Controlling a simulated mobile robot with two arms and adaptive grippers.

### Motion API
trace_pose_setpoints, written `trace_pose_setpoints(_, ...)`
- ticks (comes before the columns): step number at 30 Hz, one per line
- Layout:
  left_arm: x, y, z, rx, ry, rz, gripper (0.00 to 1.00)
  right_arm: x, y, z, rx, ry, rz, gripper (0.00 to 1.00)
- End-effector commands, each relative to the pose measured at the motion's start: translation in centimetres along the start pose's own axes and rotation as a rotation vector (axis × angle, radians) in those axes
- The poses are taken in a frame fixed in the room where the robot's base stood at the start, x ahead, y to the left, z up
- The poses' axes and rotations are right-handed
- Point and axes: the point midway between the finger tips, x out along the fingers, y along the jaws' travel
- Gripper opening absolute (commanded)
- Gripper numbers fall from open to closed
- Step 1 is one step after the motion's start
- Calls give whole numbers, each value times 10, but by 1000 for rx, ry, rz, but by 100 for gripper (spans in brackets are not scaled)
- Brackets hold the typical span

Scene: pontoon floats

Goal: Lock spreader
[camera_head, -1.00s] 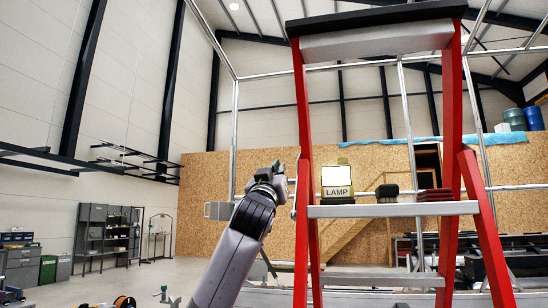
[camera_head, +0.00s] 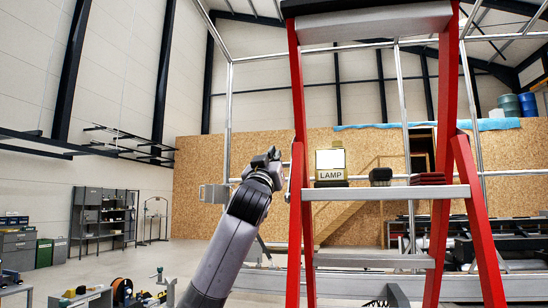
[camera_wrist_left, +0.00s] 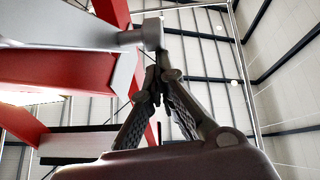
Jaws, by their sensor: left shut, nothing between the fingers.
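A red stepladder (camera_head: 299,120) with grey steps stands in front of me in the head view. The spreader is not clear in the head view; a small grey fitting shows at the left rail beside the middle step (camera_head: 400,194). In the left wrist view a grey bar with a round-ended knuckle (camera_wrist_left: 152,34) sticks out from the red ladder frame (camera_wrist_left: 68,68), just beyond my fingertips. My left gripper (camera_head: 270,156) is just left of the left rail, around step height. In the wrist view its fingers (camera_wrist_left: 157,86) are shut with nothing between them. Contact with the knuckle cannot be told.
A lamp box (camera_head: 331,165), a dark rounded item (camera_head: 381,176) and a dark red stack (camera_head: 427,178) rest on the middle step. Metal framing and a chipboard wall (camera_head: 195,200) stand behind.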

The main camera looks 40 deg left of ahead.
Motion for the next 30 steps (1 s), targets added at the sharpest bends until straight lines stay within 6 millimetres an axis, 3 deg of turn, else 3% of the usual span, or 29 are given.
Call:
trace_pose_setpoints(14,11,-1,12,-1,-3,0,0,-5,-2,-1,1,2,-3,40)
trace_pose_setpoints(24,28,-3,37,0,-5,1,0,-20,-5,-3,2,2,-6,40)
trace_pose_setpoints(30,33,-6,49,-5,-179,-19,0,-38,-4,-5,2,3,-6,40)
